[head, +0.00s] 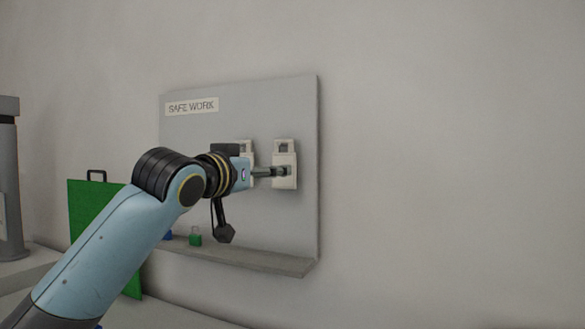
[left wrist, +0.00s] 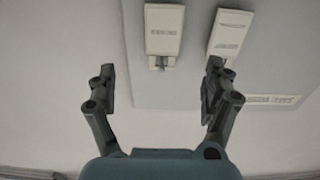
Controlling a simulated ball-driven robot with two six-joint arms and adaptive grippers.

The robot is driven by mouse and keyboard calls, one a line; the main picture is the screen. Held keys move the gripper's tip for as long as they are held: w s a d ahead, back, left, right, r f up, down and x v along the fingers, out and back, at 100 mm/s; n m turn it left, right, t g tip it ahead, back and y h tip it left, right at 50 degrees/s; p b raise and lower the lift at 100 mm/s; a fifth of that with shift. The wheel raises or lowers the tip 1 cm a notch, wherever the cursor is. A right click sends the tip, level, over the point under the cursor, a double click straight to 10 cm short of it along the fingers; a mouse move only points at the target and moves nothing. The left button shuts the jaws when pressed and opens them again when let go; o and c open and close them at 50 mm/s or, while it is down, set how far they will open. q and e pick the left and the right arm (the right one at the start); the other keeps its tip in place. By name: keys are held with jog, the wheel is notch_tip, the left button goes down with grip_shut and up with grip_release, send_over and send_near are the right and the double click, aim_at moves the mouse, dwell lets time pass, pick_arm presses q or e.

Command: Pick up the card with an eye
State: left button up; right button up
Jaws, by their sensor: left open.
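Two pale cards hang side by side on a grey board. In the head view, the right card (head: 291,180) shows a small dark mark near its top; the left card (head: 246,149) is partly hidden by my arm. Both cards also show in the left wrist view, one at top centre (left wrist: 164,32) and one further right (left wrist: 229,34). Their printing is too small to read, so I cannot tell which has an eye. My left gripper (head: 272,172) is in front of the right card. In the left wrist view its fingers (left wrist: 160,72) are spread with nothing between them.
The grey board (head: 300,110) carries a SAFE WORK label (head: 192,106) and a shelf (head: 265,261) below. A small green padlock (head: 195,238) stands on the shelf. A green panel with a black handle (head: 88,205) is at left. The wall to the right is clear.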

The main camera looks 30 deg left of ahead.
pick_arm(q)
jog(key=p, duration=0.1)
send_near(284, 164)
jog(key=w, duration=0.5)
jog(key=w+p, duration=0.2)
jog(key=w, duration=0.1)
jog(key=shift+w+a+f, duration=0.35)
jog(key=shift+a, duration=0.05)
jog(key=shift+s, duration=0.1)
jog(key=shift+c, duration=0.2)
jog(key=c, duration=0.9)
pick_arm(e)
jog(key=s+r, duration=0.2)
jog(key=r, duration=0.1)
jog(key=shift+s+a+r, duration=0.1)
jog(key=shift+s, duration=0.2)
pick_arm(q)
jog(key=shift+c, duration=0.3)
